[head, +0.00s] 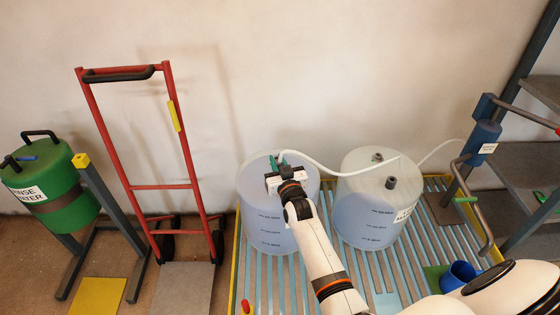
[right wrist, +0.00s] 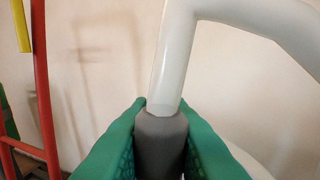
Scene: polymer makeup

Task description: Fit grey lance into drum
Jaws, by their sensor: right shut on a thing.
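My right gripper (head: 279,163) is over the top of the left translucent drum (head: 262,228), which holds bluish liquid. In the right wrist view its green fingers (right wrist: 160,150) are shut on the grey lance (right wrist: 161,140), with one pad on each side. A white hose (right wrist: 172,60) leaves the lance's top and bends right. The lance's lower end is hidden, so I cannot tell whether it is inside the drum opening. A second drum (head: 365,222) stands to the right, with a dark fitting (head: 391,183) on top. My left gripper is out of view.
The drums stand on a slatted platform (head: 238,270) with a yellow edge. The white hose (head: 320,171) runs rightward to a blue unit (head: 485,138) on a post. A red hand truck (head: 160,187) and a green rinse water container (head: 50,180) stand left. A blue cup (head: 460,275) is at right.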

